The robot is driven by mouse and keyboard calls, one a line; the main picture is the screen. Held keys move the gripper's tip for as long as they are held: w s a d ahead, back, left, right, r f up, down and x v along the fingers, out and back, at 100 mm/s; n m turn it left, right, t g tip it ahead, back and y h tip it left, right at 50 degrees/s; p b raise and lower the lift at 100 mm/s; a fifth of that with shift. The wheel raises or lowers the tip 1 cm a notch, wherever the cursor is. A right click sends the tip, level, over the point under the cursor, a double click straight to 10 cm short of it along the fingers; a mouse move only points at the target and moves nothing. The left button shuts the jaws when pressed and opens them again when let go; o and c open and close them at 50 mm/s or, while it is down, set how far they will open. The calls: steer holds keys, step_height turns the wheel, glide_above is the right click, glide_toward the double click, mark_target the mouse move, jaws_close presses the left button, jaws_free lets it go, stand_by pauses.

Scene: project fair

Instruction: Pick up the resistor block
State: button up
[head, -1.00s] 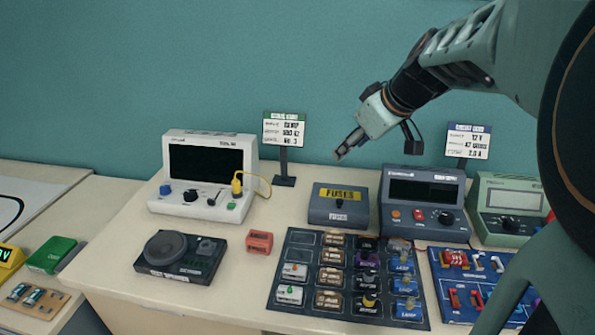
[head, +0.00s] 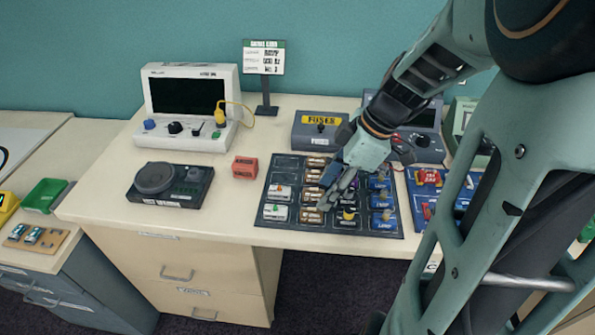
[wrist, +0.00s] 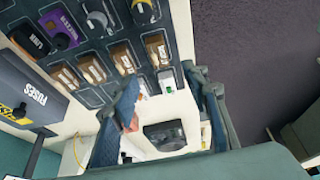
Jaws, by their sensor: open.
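Several brown blocks with pale labels, which look like the resistor blocks, sit in one row of the dark parts tray (head: 265,216); the nearest one (head: 311,215) is left of my gripper. The row also shows in the wrist view, with its end brown block (wrist: 156,48) just beyond my fingertips. The labels are too small to read. My gripper (head: 336,197) is open and empty, pointing down above the tray and hiding part of it. In the wrist view, my gripper (wrist: 163,80) has a white block (wrist: 167,79) showing between its fingers.
The grey fuse box (head: 317,133) stands behind the tray. A red block (head: 244,167) and a black device with a round disc (head: 171,184) are on its left. A white instrument (head: 187,105) stands at the back left. The blue parts board (head: 420,191) is at the right.

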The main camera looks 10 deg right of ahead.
mark_target(312, 212)
steer(key=x, duration=0.3)
steer(key=shift+f, duration=0.1)
steer(key=shift+d+x, duration=0.15)
steer(key=shift+x, duration=1.2)
steer(key=shift+d+x, duration=0.15)
steer(key=shift+x, duration=1.2)
steer(key=shift+f, duration=0.1)
steer(key=shift+c, duration=0.3)
jaws_close()
